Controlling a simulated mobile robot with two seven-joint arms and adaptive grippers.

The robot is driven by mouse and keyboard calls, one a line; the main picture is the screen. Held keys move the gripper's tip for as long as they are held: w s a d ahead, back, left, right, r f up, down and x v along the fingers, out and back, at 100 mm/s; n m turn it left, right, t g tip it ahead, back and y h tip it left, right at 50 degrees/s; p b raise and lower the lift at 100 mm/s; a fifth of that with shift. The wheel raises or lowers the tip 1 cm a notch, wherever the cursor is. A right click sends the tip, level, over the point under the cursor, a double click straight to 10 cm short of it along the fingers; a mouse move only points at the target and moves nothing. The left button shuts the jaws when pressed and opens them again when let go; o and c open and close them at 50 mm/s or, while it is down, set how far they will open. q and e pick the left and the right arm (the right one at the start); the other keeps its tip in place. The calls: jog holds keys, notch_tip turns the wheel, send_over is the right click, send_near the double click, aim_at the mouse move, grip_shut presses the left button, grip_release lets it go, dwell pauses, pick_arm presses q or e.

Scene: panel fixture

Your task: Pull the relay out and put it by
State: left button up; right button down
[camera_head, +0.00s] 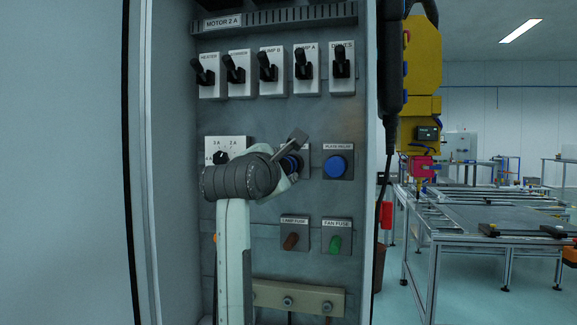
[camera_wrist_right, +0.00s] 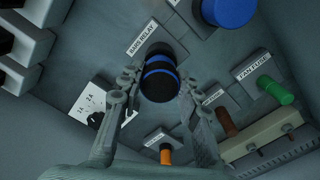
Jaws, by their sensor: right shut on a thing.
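A black relay with blue bands (camera_wrist_right: 160,78) is between the fingers of my right gripper (camera_wrist_right: 159,84) in the wrist view. The fingers close on it from both sides. In the head view my right gripper (camera_head: 292,158) covers most of this relay, and only a bit of its blue shows. A label plate ending in RELAY (camera_wrist_right: 142,38) is right behind it. I cannot tell whether the relay is still seated in the panel or just clear of it. My left gripper is not in view.
A blue plate relay (camera_head: 337,166) sits close to the right. A rotary dial (camera_head: 221,157) is at left. A brown fuse (camera_head: 291,241) and a green fan fuse (camera_head: 335,243) are below. Several toggle switches (camera_head: 268,67) line the top. Cabinet walls (camera_head: 170,150) bound the panel.

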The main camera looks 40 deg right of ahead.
jog(key=shift+b+v, duration=0.4)
jog(key=shift+v, duration=1.35)
dwell(0.3)
jog(key=shift+b+v, duration=0.6)
jog(key=shift+v, duration=1.9)
